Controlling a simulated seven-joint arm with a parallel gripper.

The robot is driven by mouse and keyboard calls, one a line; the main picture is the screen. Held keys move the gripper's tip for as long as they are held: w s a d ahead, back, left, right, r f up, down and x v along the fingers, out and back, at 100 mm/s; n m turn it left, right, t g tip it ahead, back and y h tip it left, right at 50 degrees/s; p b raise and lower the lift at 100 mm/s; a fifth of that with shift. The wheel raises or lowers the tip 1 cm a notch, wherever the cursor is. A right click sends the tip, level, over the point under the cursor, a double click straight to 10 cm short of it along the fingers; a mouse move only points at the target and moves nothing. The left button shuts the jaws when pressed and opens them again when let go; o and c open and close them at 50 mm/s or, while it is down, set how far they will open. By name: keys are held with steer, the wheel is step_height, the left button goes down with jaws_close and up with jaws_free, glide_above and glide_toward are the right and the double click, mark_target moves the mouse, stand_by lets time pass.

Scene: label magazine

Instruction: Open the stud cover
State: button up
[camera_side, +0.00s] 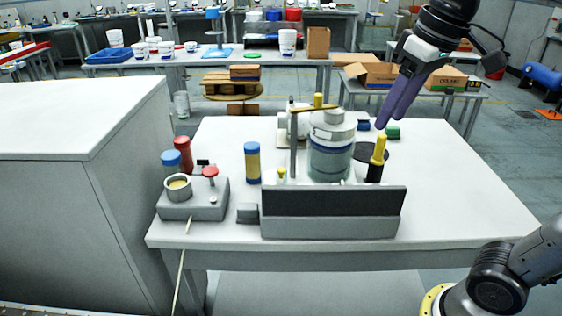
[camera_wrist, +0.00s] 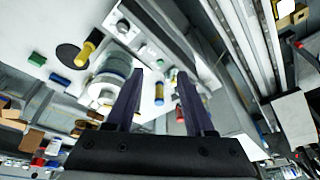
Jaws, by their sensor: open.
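I cannot tell for certain which part is the stud cover. A grey and glassy cylinder (camera_side: 330,160) with a lidded top stands on the white table, behind a long grey block with a black face (camera_side: 333,201). A grey post (camera_side: 293,145) with a flat tan bar (camera_side: 315,109) at its top stands beside the cylinder. A black peg with a yellow top (camera_side: 377,158) stands to the right; it also shows in the wrist view (camera_wrist: 89,47). My gripper (camera_side: 384,124) is open and empty, above and right of the cylinder. Its dark purple fingers (camera_wrist: 160,72) are apart in the wrist view.
On the table's left, a grey box (camera_side: 194,207) carries a cup and a red knob. Red, blue-topped and blue-and-yellow cylinders (camera_side: 252,163) stand near it. A black disc (camera_side: 371,151) and a green block (camera_side: 393,133) lie at the right. The table's right front is clear.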

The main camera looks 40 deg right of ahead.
steer(key=w+a+r+g, duration=0.1)
steer(key=w+r, duration=0.2)
steer(key=w, duration=0.3)
steer(key=g, duration=0.2)
glide_above(281, 169)
step_height(281, 169, down, 7)
steer(key=shift+n, duration=0.3)
step_height(281, 169, down, 14)
steer(key=shift+d+r, duration=0.1)
steer(key=shift+r, duration=0.15)
jaws_close()
steer(key=shift+r, duration=0.1)
stand_by(0.3)
